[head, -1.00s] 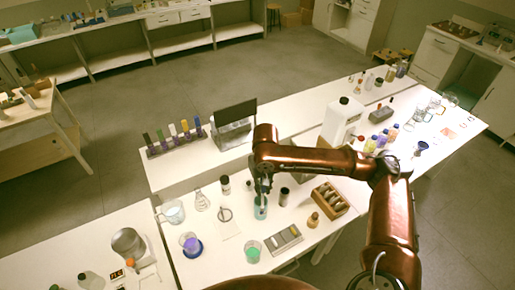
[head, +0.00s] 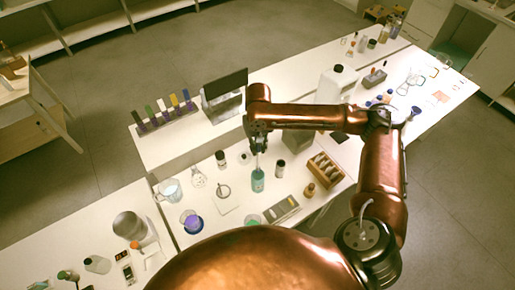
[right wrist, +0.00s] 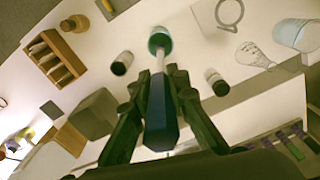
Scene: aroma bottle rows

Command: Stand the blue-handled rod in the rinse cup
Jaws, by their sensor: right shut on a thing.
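My right gripper (head: 259,147) is shut on the blue-handled rod, whose dark blue handle (right wrist: 160,118) shows between the fingers in the right wrist view. The gripper also shows there (right wrist: 158,88). The rod's pale shaft (head: 258,162) points down at a clear vessel with teal liquid (head: 257,182). That vessel also shows in the right wrist view (right wrist: 160,40). The tip is at or just over its mouth; I cannot tell whether it is inside. A second cup with green liquid (head: 253,220) is partly hidden by my body. My left gripper is out of view.
A wooden rack (head: 324,172) and a small brown bottle (head: 309,190) stand right of the teal vessel. A flask (head: 198,178) is to the left.

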